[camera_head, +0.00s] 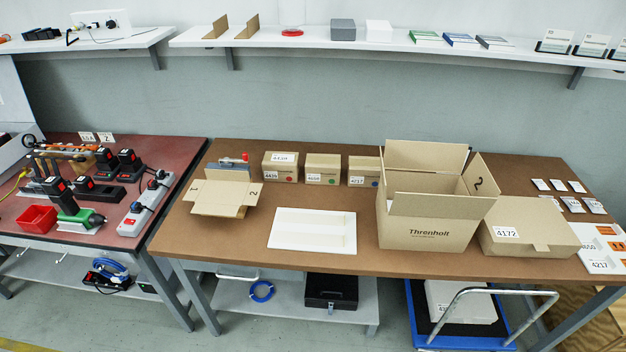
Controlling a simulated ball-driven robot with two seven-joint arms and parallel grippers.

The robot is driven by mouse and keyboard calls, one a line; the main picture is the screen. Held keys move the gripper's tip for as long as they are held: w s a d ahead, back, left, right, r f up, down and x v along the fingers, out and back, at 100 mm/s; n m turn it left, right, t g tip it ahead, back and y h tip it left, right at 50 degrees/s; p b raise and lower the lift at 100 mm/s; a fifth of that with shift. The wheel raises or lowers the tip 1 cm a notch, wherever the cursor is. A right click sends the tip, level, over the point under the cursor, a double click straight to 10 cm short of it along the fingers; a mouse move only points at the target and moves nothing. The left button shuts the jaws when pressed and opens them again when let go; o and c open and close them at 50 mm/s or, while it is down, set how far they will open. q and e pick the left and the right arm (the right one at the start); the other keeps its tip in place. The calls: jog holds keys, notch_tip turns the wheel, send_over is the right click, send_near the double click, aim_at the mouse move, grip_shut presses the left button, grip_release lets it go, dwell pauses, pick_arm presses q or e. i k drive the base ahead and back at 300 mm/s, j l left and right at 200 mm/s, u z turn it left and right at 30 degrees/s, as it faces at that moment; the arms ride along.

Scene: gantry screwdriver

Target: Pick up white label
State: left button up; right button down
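Several small white labels lie in two rows at the right end of the brown table; one white label (541,184) is in the back row and another white label (572,204) is in the front row. They are too small to read. A white label (283,158) numbered 4439 is on a small brown box (281,171) at the back of the table. Another white label (506,233) reading 4172 is on a flat closed carton (528,228). Neither of my grippers is in view.
A large open carton (428,232) marked Threnholt stands left of the flat carton. A white panel (313,231) and a small open box (222,195) are farther left. A white sheet (600,262) lies at the right edge. A red bench (110,238) holds tools.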

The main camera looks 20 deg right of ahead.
aim_at(593, 245)
jog(key=z, duration=1.9)
